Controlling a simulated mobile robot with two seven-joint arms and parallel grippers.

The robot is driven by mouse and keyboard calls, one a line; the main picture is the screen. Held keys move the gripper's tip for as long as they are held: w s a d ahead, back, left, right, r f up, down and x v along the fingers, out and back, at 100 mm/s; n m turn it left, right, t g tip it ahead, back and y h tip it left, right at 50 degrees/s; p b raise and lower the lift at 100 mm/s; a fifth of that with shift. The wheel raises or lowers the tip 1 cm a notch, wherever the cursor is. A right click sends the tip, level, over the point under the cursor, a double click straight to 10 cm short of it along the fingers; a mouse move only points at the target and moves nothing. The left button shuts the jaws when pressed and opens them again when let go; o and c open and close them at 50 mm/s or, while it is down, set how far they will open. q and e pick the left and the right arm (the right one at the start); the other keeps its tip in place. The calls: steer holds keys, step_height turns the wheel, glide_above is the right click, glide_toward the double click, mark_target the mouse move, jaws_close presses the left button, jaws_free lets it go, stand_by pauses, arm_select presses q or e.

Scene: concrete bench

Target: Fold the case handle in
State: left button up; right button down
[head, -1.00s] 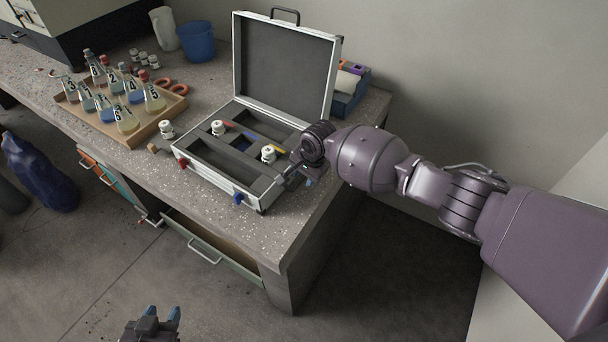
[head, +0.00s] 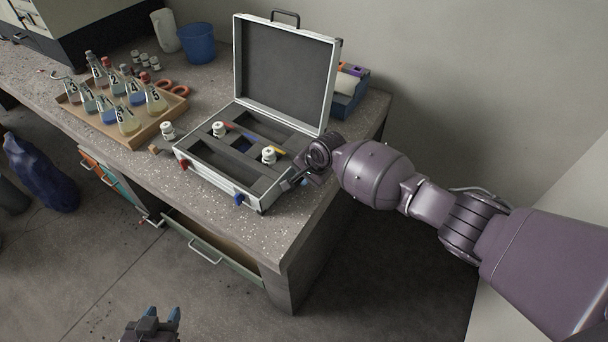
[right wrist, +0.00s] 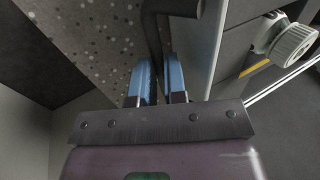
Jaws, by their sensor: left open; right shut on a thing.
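The silver case (head: 215,187) stands open on the bench, with dark foam inside and its lid (head: 285,72) upright. A black handle (head: 286,13) shows on the lid's top edge. My right gripper (head: 287,187) is at the right end of the case body. In the right wrist view, my right gripper (right wrist: 160,82) has its blue fingers shut on a dark handle bar (right wrist: 152,38) beside the case wall (right wrist: 203,45). My left gripper (head: 158,315) is open and empty, low at the bottom edge, away from the bench.
White bottles (head: 269,154) stand in the case and one stands beside it. A wooden tray of flasks (head: 148,131) is to the left. A blue cup (head: 198,42) stands behind. A blue box (head: 349,98) is behind the lid. A drawer (head: 215,246) stands partly open below.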

steer(key=shift+a+f+t+y+b, duration=0.1)
steer(key=shift+f+t+y+b, duration=0.1)
steer(key=shift+f+t+y, duration=0.25)
steer(key=shift+a+f+t+y+b, duration=0.15)
steer(key=shift+t+y, duration=0.1)
steer(key=shift+y, duration=0.4)
steer(key=shift+w+t+y, duration=0.1)
steer(key=shift+t+y, duration=0.2)
steer(key=shift+t, duration=0.1)
steer(key=shift+r, duration=0.15)
steer(key=c, duration=1.2)
jaws_free()
steer(key=shift+o, duration=0.2)
steer(key=shift+w+r, duration=0.1)
steer(key=shift+r, duration=0.15)
